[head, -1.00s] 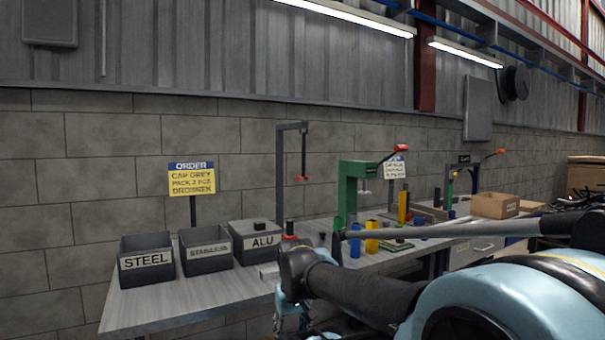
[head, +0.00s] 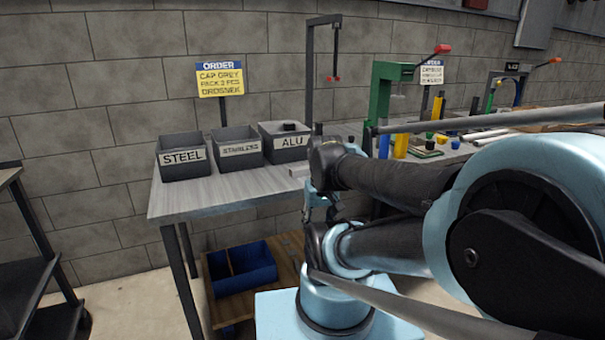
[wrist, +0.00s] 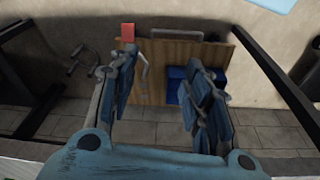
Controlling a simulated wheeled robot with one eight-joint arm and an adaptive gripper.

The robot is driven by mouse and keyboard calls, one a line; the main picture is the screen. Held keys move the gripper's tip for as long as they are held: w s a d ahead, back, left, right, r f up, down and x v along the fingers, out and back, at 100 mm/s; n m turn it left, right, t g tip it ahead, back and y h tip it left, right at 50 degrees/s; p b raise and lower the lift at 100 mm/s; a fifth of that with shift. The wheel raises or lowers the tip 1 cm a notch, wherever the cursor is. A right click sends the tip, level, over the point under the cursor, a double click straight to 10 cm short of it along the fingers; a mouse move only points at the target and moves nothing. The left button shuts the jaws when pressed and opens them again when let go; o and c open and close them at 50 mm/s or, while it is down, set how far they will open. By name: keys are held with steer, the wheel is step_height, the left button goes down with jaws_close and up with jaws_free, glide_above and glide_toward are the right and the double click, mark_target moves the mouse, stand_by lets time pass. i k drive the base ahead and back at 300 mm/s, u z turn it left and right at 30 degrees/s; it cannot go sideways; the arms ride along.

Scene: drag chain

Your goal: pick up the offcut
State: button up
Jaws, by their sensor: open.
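I cannot identify the offcut with certainty. My gripper (head: 322,208) hangs in front of the bench edge, pointing down, apart from that piece. In the wrist view my gripper (wrist: 163,62) is open, with nothing visible between its fingers. A red block-like thing (wrist: 128,32) shows beyond the left finger; I cannot tell what it is.
STEEL (head: 183,158), STAINLESS (head: 237,148) and ALU (head: 285,141) bins stand along the bench. A green press (head: 381,95) and several coloured cylinders are farther right. Below are a wooden platform (head: 288,262) and a blue bin (head: 240,270). A dark cart (head: 32,265) stands at left.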

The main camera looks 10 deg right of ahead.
mark_target(300, 171)
steer(key=z, duration=2.05)
steer(key=k, duration=1.85)
steer(key=u, duration=0.8)
steer(key=i, duration=1)
steer(key=z, duration=0.05)
